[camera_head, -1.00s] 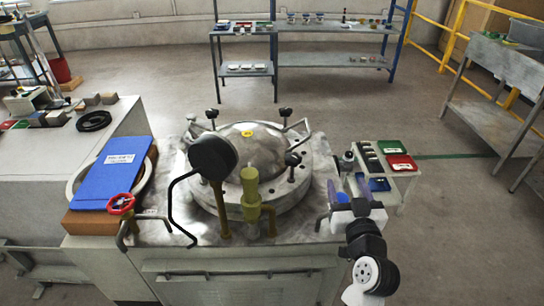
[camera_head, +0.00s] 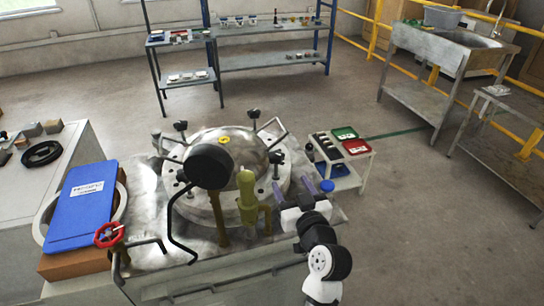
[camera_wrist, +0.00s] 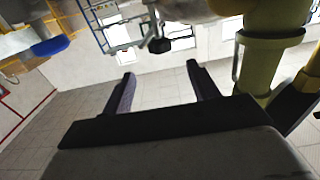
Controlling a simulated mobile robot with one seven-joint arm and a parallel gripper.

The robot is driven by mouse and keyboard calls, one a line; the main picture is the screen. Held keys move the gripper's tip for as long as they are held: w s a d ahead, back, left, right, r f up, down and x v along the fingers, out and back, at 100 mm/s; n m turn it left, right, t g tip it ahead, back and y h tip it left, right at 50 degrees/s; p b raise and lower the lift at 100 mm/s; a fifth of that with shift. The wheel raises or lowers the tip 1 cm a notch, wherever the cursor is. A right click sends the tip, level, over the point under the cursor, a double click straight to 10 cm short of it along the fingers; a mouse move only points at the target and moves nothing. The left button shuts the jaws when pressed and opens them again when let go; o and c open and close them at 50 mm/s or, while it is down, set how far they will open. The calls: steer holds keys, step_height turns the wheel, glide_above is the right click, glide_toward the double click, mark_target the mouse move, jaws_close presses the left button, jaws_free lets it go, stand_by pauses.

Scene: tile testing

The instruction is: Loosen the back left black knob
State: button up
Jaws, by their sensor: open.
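The back left black knob (camera_head: 180,126) tops a clamp at the far left rim of the round metal vessel (camera_head: 204,203). Other black knobs show at the back right (camera_head: 254,114) and front right (camera_head: 277,157) of the lid. My gripper (camera_head: 292,183) is open and empty at the vessel's right front, well apart from the back left knob. In the wrist view, my gripper's two fingers (camera_wrist: 160,74) stand apart with nothing between them. A black knob (camera_wrist: 158,45) shows beyond them; I cannot tell which one it is.
A large black round gauge (camera_head: 208,166) and an olive valve (camera_head: 247,195) rise at the vessel's front. A red handwheel (camera_head: 109,234) and blue board (camera_head: 80,205) are at left. A small cart with green and red trays (camera_head: 345,133) stands to the right. Open floor lies beyond.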

mark_target(279, 161)
steer(key=p+x, duration=0.3)
steer(key=x, duration=0.8)
steer(key=shift+w+r, duration=0.1)
steer(key=shift+w+a+p, duration=0.3)
steer(key=shift+w, duration=0.35)
steer(key=shift+c, duration=0.4)
steer(key=c, duration=0.9)
